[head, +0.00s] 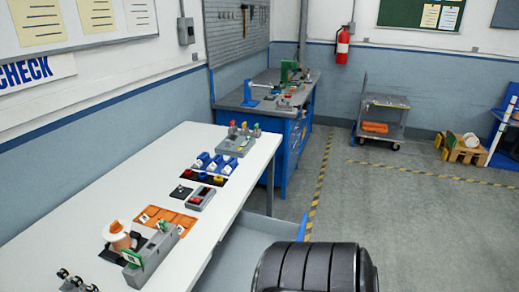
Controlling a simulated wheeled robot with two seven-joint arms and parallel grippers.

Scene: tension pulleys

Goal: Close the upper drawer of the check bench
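The check bench (215,148) has a long white top and runs along the left wall. A pale blue-grey drawer (232,262) stands pulled out from under its right side, with a blue piece (303,226) at its outer right corner. I take this for the upper drawer. Its near part is cut off by the picture edge and hidden by a dark ribbed part of my own body. Neither of my grippers shows.
The bench top holds an orange spool fixture (118,238), orange mats (168,219), a grey meter box (201,199) and blue parts. A blue workbench (290,150) stands behind. A cart (384,118) stands further back. Floor right of the drawer is clear.

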